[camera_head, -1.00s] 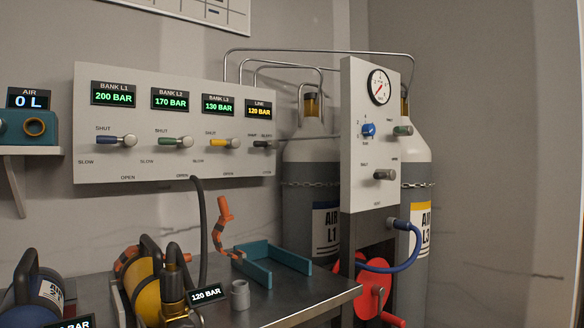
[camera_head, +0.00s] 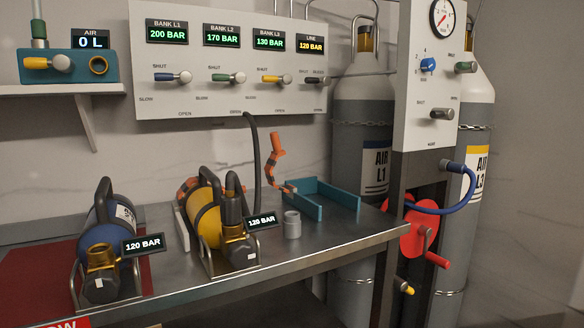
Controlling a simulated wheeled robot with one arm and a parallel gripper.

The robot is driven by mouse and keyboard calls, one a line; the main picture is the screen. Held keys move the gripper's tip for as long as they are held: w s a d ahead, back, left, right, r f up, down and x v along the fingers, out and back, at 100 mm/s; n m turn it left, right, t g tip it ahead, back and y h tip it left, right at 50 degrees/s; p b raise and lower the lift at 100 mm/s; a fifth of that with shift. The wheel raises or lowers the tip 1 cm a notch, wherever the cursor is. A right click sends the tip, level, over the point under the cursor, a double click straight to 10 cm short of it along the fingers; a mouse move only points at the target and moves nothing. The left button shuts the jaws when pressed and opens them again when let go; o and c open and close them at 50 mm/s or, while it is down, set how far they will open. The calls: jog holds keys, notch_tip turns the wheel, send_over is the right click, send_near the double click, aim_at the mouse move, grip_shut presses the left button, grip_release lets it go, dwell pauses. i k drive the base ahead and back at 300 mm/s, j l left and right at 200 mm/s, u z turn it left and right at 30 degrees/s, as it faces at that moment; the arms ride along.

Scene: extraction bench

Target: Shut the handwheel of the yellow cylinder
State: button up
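The yellow cylinder (camera_head: 203,222) lies on the metal bench with its brass valve (camera_head: 238,246) towards me, between the thin bars of a metal guard. A dark round knob (camera_head: 243,258) with a white mark sits at the front of the valve and looks like the handwheel; I cannot tell how far it is turned. A dark upright fitting (camera_head: 233,209) stands on the valve. A display beside it (camera_head: 261,221) reads 120 BAR. My gripper is not in view.
A blue cylinder (camera_head: 91,236) with its own guard lies to the left. A grey cup (camera_head: 292,224) and an empty teal cradle (camera_head: 325,204) are to the right. A black hose (camera_head: 254,145) hangs from the panel (camera_head: 205,103). A red crank wheel (camera_head: 420,232) stands beyond the bench's right end.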

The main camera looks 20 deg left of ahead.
aim_at(240, 254)
jog(key=u, duration=1.4)
